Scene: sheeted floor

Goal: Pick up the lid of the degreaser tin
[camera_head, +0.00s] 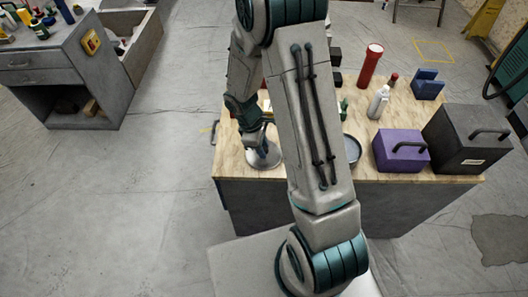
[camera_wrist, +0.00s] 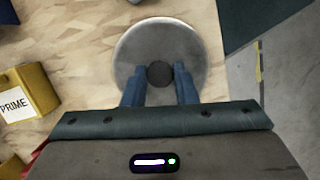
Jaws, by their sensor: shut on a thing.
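The lid (camera_wrist: 160,38) is a round grey metal disc with a dark knob (camera_wrist: 159,74) at its middle. In the head view the lid (camera_head: 262,160) shows at the left front of the wooden bench top. My gripper (camera_wrist: 159,88) has its two blue fingers on either side of the knob, shut on it. In the head view my gripper (camera_head: 262,142) points down onto the lid. The tin's body does not show under the lid, and I cannot tell whether the lid rests on something or hangs clear.
A yellow box marked PRIME (camera_wrist: 28,92) stands left of the lid in the wrist view. On the bench are a purple toolbox (camera_head: 400,151), a black toolbox (camera_head: 467,138), a white bottle (camera_head: 378,103) and a red cylinder (camera_head: 370,66). My arm hides the bench's middle.

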